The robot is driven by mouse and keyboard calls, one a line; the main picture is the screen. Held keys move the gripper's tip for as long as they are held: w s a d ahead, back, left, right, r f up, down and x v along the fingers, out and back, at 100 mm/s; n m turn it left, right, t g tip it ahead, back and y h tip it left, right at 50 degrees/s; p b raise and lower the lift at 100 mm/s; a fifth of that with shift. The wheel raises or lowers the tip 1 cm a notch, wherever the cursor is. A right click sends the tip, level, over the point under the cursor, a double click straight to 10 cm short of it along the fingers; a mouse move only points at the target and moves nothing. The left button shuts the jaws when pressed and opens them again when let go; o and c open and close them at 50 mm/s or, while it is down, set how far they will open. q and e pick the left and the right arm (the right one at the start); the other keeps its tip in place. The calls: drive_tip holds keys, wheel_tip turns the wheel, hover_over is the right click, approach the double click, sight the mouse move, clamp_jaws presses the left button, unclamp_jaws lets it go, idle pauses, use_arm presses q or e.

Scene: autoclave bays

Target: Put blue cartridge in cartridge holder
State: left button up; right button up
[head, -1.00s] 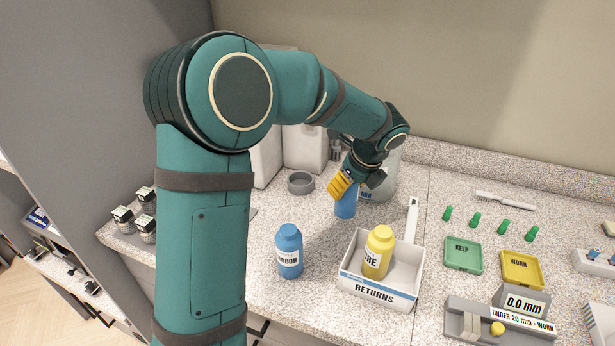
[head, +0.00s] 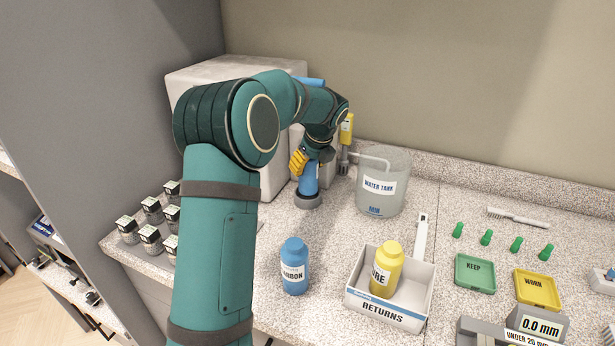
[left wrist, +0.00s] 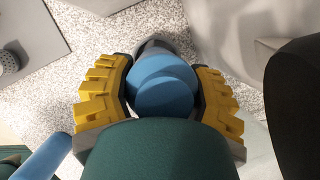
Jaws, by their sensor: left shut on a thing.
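My left gripper (head: 299,162), with yellow fingers, is shut on a blue cartridge (head: 309,180) at the back of the counter. The cartridge leans slightly, with its lower end at the grey ring-shaped cartridge holder (head: 307,202). I cannot tell whether it is inside the ring or just above it. In the left wrist view the blue cartridge (left wrist: 164,88) lies between both fingers, and part of the grey holder (left wrist: 154,44) shows beyond it. My right gripper is not in view.
A blue carbon bottle (head: 294,270) stands in front. A returns tray (head: 419,284) holds a yellow bottle (head: 387,268). The water tank (head: 383,186) stands right of the holder, and a pale housing (head: 220,80) is behind my arm. Several jars (head: 150,238) stand at left.

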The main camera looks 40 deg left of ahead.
sight(307, 175)
use_arm(q)
drive_tip(key=shift+a+f+b, duration=0.15)
drive_tip(key=shift+f+b, duration=0.65)
drive_tip(key=shift+f, duration=1.05)
drive_tip(key=shift+r, duration=0.15)
drive_tip(key=o, duration=1.4)
drive_tip(key=shift+c, duration=0.2)
drive_tip(key=p+v, duration=0.2)
drive_tip(key=v, duration=0.5)
drive_tip(key=shift+r, duration=0.2)
